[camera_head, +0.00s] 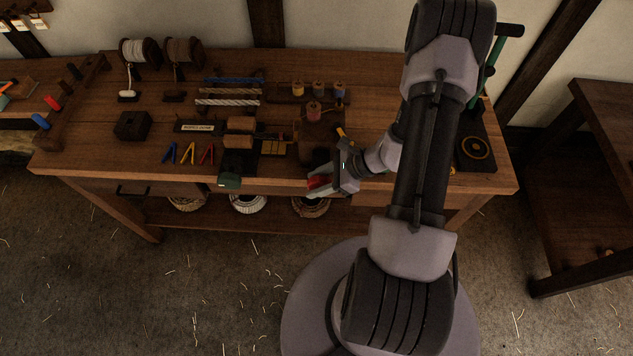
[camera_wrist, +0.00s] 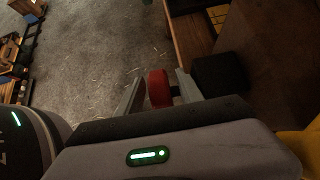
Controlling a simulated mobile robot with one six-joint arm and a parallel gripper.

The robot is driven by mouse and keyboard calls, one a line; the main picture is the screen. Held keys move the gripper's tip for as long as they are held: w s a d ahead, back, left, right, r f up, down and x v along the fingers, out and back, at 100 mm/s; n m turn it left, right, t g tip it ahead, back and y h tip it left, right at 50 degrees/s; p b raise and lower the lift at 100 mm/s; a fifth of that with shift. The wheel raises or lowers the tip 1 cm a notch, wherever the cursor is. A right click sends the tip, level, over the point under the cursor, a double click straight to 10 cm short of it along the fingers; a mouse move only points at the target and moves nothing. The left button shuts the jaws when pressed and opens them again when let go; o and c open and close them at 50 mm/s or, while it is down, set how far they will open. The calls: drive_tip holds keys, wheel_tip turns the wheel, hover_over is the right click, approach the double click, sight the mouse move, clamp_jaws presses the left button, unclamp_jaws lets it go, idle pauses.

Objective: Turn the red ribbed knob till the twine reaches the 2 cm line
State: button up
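The red ribbed knob (camera_head: 317,182) is at the front edge of the workbench (camera_head: 100,155), partly covered by my gripper in the head view. In the wrist view the red knob (camera_wrist: 159,88) stands between the two fingers, with a narrow gap showing on each side. My gripper (camera_wrist: 160,86) is open around it; in the head view my gripper (camera_head: 322,184) reaches the knob from the right. I cannot make out the twine or the 2 cm line in either view.
A dark green block (camera_head: 230,181) sits at the bench edge left of the knob. Blue, yellow and red clips (camera_head: 188,153) lie further left. Small thread spools (camera_head: 318,88) stand behind. A dark block (camera_wrist: 219,73) is right of the fingers in the wrist view.

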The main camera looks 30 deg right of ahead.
drive_tip(key=shift+r, duration=0.1)
drive_tip(key=p+v, duration=0.3)
drive_tip(key=v, duration=1.4)
drive_tip(key=shift+s+d, duration=0.15)
drive_tip(key=shift+d, duration=0.05)
drive_tip(key=w+a+r+n+g+h+b, duration=0.1)
drive_tip(key=a+r+n+b, duration=0.25)
drive_tip(key=a, duration=0.25)
drive_tip(key=w+a+r+n+g+h+b, duration=0.1)
drive_tip(key=a+r+n+h+b, duration=0.1)
drive_tip(key=a+n+b, duration=0.3)
drive_tip(key=a+r+n+g+h+b, duration=0.1)
drive_tip(key=a+r+n+b, duration=0.15)
drive_tip(key=a+n, duration=0.3)
drive_tip(key=s+a+r+n+t+h+b, duration=0.1)
drive_tip(key=s+a+r+n+t+b, duration=0.2)
drive_tip(key=s+a+n, duration=0.3)
drive_tip(key=shift+s+a+r+t+h+b, duration=0.35)
drive_tip(key=shift+a+b, duration=0.2)
drive_tip(key=shift+a, duration=0.45)
drive_tip(key=shift+w+f, duration=0.1)
